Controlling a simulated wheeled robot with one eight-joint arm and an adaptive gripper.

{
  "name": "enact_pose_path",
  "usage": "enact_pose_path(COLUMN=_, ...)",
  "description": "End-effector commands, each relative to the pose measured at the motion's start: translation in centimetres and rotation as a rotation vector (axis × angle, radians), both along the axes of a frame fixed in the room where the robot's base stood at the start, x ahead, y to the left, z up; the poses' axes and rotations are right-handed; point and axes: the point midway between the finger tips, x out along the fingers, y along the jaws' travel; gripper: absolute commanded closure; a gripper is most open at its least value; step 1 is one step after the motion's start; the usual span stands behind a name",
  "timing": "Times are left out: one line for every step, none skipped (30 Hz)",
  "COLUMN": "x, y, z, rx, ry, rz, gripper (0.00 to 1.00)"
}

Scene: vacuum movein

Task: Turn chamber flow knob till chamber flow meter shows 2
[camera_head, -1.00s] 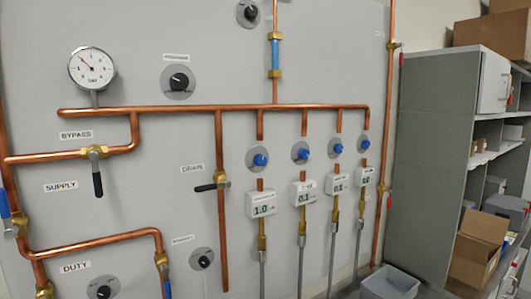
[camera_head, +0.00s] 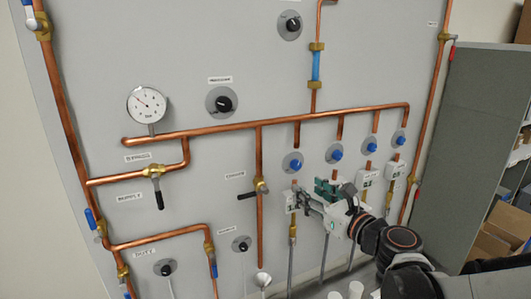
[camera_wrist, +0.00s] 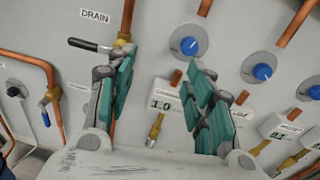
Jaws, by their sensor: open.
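The chamber flow knob (camera_head: 293,163) is the leftmost of several blue knobs in a row on the grey panel. It also shows in the wrist view (camera_wrist: 189,45), near the upper ends of my fingers. Below it, the chamber flow meter (camera_wrist: 163,104) reads 1.0 in the wrist view; its label is only partly legible. My gripper (camera_head: 308,195) is open, with teal finger pads, in front of the meters and slightly below the knob in the head view. In the wrist view the fingers stand wide apart and nothing is between their pads. The gripper hides parts of the meters in the head view.
More blue knobs (camera_head: 335,153) and small meters stand close on the right. The drain valve's black lever (camera_head: 247,195) and a vertical copper pipe (camera_head: 260,230) are close on the left. A horizontal copper pipe (camera_head: 220,128) runs above. A grey cabinet (camera_head: 460,150) stands right of the panel.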

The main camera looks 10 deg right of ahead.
Motion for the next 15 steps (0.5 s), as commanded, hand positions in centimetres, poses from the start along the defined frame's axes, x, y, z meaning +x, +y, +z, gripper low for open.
enact_pose_path(x=-0.2, y=-1.4, z=0.0, rx=0.047, ry=0.007, rz=-0.022, gripper=0.52)
enact_pose_path(x=-0.2, y=-2.1, z=0.0, rx=0.074, ry=0.009, rz=-0.031, gripper=0.52)
enact_pose_path(x=-0.4, y=-2.8, z=0.0, rx=0.106, ry=0.013, rz=-0.041, gripper=0.52)
enact_pose_path(x=-0.4, y=-3.3, z=0.1, rx=0.127, ry=0.014, rz=-0.049, gripper=0.52)
enact_pose_path(x=-0.5, y=-3.7, z=0.1, rx=0.145, ry=0.016, rz=-0.053, gripper=0.52)
enact_pose_path(x=-0.6, y=-4.1, z=0.2, rx=0.163, ry=0.017, rz=-0.058, gripper=0.52)
enact_pose_path(x=-0.7, y=-4.3, z=0.2, rx=0.173, ry=0.019, rz=-0.061, gripper=0.52)
enact_pose_path(x=-0.7, y=-4.4, z=0.2, rx=0.18, ry=0.019, rz=-0.063, gripper=0.52)
enact_pose_path(x=-0.7, y=-4.5, z=0.2, rx=0.186, ry=0.019, rz=-0.064, gripper=0.52)
enact_pose_path(x=-0.7, y=-4.5, z=0.2, rx=0.187, ry=0.02, rz=-0.064, gripper=0.52)
enact_pose_path(x=-0.6, y=-4.5, z=0.2, rx=0.187, ry=0.02, rz=-0.063, gripper=0.52)
enact_pose_path(x=-0.5, y=-4.4, z=0.2, rx=0.187, ry=0.02, rz=-0.063, gripper=0.52)
enact_pose_path(x=-0.4, y=-4.4, z=0.2, rx=0.186, ry=0.02, rz=-0.062, gripper=0.52)
enact_pose_path(x=-0.2, y=-4.3, z=0.2, rx=0.186, ry=0.02, rz=-0.062, gripper=0.52)
enact_pose_path(x=0.2, y=-4.2, z=0.2, rx=0.186, ry=0.02, rz=-0.062, gripper=0.52)
